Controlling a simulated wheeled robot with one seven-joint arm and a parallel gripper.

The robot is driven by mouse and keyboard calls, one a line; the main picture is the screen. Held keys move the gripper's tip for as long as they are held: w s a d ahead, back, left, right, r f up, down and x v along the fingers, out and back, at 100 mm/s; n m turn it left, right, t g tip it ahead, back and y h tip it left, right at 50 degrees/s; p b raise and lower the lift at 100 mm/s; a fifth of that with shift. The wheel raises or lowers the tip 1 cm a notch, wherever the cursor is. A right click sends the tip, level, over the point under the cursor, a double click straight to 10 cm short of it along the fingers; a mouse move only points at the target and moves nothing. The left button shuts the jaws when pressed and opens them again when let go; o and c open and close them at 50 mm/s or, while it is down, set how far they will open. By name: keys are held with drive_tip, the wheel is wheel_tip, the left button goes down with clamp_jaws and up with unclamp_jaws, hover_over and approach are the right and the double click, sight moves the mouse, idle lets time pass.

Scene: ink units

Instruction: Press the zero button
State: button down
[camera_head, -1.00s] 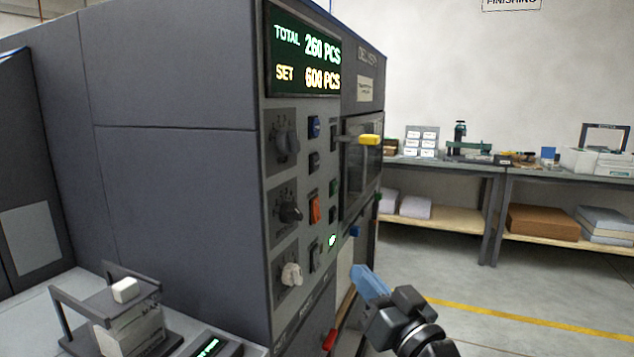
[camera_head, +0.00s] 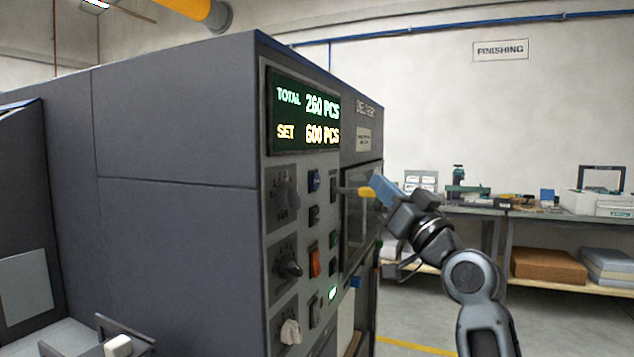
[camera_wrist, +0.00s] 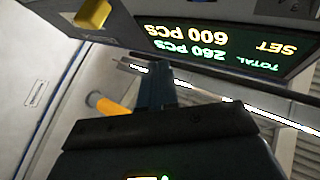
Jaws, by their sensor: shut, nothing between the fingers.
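The grey machine's control panel (camera_head: 299,215) faces right in the head view. I cannot read which one is marked zero. The green display (camera_head: 303,113) reads TOTAL 260 PCS and SET 600 PCS; it also shows upside down in the wrist view (camera_wrist: 215,45). My gripper (camera_head: 378,188) is shut and empty, right of the panel near the yellow handle. Its blue fingers (camera_wrist: 155,88) show in the wrist view.
The yellow-tipped handle (camera_head: 361,192) sticks out from the machine's windowed door, close to my fingertips; its tip is also in the wrist view (camera_wrist: 93,14). Dark knobs (camera_head: 288,267) line the panel's left side. Workbenches (camera_head: 540,213) stand behind, with open floor between.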

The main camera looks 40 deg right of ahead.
sight(315, 181)
drive_tip(key=w+a+p, duration=0.3)
drive_tip(key=w, duration=0.5)
drive_tip(key=shift+a, duration=0.3)
drive_tip(key=shift+w, duration=0.1)
idle(2.0)
drive_tip(key=shift+w+a, duration=0.2)
drive_tip(key=shift+w, duration=0.1)
drive_tip(key=shift+w+a, duration=0.2)
drive_tip(key=shift+w, duration=0.25)
idle(0.8)
drive_tip(key=shift+s, duration=0.15)
drive_tip(key=shift+s+d+b, duration=0.35)
drive_tip(key=shift+s+b, duration=0.1)
drive_tip(key=shift+s, duration=0.25)
